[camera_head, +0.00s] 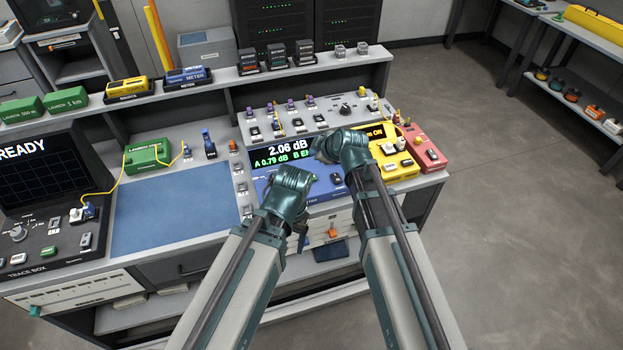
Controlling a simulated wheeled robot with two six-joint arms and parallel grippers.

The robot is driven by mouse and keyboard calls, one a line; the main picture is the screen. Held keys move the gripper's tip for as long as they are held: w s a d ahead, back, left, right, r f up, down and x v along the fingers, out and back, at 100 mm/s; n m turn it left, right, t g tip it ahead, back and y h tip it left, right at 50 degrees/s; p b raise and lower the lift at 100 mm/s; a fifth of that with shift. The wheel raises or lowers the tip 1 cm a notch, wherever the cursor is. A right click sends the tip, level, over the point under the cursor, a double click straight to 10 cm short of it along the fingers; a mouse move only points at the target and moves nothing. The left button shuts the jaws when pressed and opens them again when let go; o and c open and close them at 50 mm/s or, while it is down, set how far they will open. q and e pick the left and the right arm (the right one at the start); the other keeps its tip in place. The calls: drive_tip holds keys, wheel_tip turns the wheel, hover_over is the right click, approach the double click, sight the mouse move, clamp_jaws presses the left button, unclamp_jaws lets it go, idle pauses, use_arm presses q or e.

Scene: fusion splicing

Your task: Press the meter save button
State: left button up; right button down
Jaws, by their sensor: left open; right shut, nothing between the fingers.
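The blue meter (321,189) sits on the bench below the shelf. Its lit display (268,154) reads 2.06 dB, with a green line starting A 0.79 dB below; the right part of the display is hidden. My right gripper (328,150) is shut and empty over the display's right end. I cannot tell whether either touches the meter.
A yellow box (404,170) with a lit screen and a red box (431,160) stand right of the meter. Knobs and connectors (345,109) line the panel behind. The blue mat (170,215) at left is clear. The trace box (35,252) stands farther left.

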sight(314, 179)
wheel_tip(314, 179, down, 8)
drive_tip(key=b, duration=0.7)
drive_tip(key=shift+f+b, duration=0.1)
drive_tip(key=shift+b, duration=0.2)
idle(1.4)
drive_tip(key=shift+f+b, duration=0.4)
drive_tip(key=shift+f+b, duration=0.4)
drive_tip(key=shift+b, duration=0.05)
idle(0.5)
drive_tip(key=shift+r, duration=0.1)
idle(0.4)
drive_tip(key=shift+r+p, duration=0.75)
drive_tip(key=shift+p, duration=0.15)
wheel_tip(314, 179, up, 5)
drive_tip(key=p, duration=0.5)
drive_tip(key=shift+r, duration=0.1)
